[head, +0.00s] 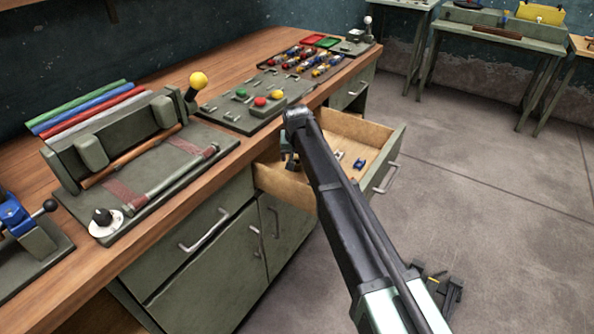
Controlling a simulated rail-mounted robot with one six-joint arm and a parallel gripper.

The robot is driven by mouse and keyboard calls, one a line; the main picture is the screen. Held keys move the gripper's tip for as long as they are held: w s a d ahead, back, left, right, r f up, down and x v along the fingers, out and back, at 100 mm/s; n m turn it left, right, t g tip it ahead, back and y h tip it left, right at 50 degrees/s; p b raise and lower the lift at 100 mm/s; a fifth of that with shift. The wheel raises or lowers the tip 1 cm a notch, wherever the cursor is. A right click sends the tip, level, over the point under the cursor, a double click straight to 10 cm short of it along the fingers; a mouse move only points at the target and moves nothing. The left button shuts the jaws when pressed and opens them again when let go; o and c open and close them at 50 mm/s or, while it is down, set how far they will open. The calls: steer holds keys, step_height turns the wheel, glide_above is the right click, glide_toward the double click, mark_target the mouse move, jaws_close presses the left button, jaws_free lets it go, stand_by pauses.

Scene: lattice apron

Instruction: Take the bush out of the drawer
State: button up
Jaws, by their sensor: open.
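The drawer (345,128) is pulled out from the bench, and its wooden inside shows. A small blue part (360,163) lies on the drawer floor to the right of my arm. A small pale part (337,155) lies close to it. Either could be the bush; they are too small to tell. My arm crosses in front of the drawer and hides part of its inside. My gripper (291,160) shows only in part as a dark shape at the drawer's left side. It is open, and no part shows between its jaws.
The bench top (225,112) carries a fixture with a yellow knob (199,80), a panel with coloured buttons (260,101) and a rack of coloured parts (310,58). Shut cabinet fronts stand left of the drawer. The floor (480,180) to the right is largely clear.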

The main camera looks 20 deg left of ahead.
mark_target(298, 160)
steer(key=b+x, duration=0.3)
steer(key=x, duration=0.1)
steer(key=shift+f, duration=0.25)
steer(key=shift+r, duration=0.2)
steer(key=c, duration=1.1)
steer(key=shift+w+d+r+p, duration=0.15)
steer(key=shift+r+p, duration=0.15)
steer(key=shift+p, duration=0.2)
steer(key=d+r+p, duration=0.2)
steer(key=d, duration=0.2)
steer(key=w+d+r+p, duration=0.1)
steer(key=d+r+p, duration=0.2)
steer(key=d, duration=0.2)
steer(key=w+d+r+p, duration=0.1)
steer(key=d+r+p, duration=0.1)
steer(key=d, duration=0.2)
steer(key=shift+w+d+r, duration=0.2)
